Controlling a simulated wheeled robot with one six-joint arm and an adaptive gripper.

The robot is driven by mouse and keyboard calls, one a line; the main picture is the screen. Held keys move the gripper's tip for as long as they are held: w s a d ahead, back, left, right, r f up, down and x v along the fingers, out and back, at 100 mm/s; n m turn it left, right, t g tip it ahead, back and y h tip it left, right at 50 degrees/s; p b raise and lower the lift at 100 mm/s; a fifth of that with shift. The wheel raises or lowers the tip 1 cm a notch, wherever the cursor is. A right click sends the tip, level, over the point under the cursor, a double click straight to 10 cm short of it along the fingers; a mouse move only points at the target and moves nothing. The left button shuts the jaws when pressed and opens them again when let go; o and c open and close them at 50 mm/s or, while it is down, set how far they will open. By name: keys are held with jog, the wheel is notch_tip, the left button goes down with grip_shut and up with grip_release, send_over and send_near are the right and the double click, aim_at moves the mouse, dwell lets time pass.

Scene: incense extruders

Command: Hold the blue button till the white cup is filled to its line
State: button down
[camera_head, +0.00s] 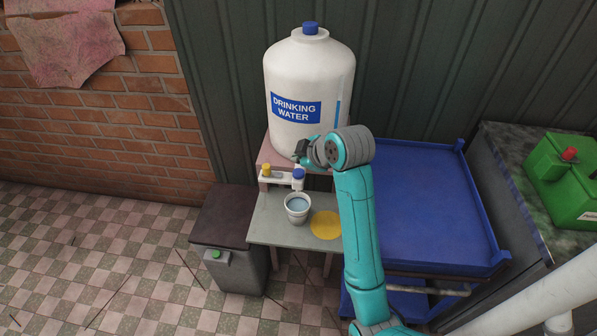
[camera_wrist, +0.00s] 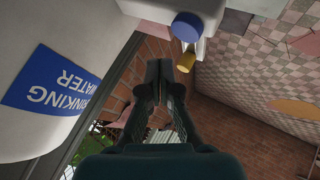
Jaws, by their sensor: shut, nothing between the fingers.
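The blue button (camera_head: 298,174) is on the right of the white dispenser bar (camera_head: 280,181), with the yellow button (camera_head: 266,170) on its left. The blue button also shows at the top of the wrist view (camera_wrist: 187,25), with the yellow one (camera_wrist: 186,62) below it. The white cup (camera_head: 296,215) stands upright below the blue button with bluish water in it; I cannot make out its line. My gripper (camera_head: 299,151) is shut and empty, behind and above the blue button in the head view. In the wrist view its fingertips (camera_wrist: 159,69) look apart from both buttons.
A large white drinking-water tank (camera_head: 305,80) stands behind the bar. A yellow disc (camera_head: 326,225) lies right of the cup on the grey table (camera_head: 270,232). A blue cart (camera_head: 430,220) is at right, a dark bin (camera_head: 222,218) at left.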

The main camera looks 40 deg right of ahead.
jog(key=shift+r, duration=1.45)
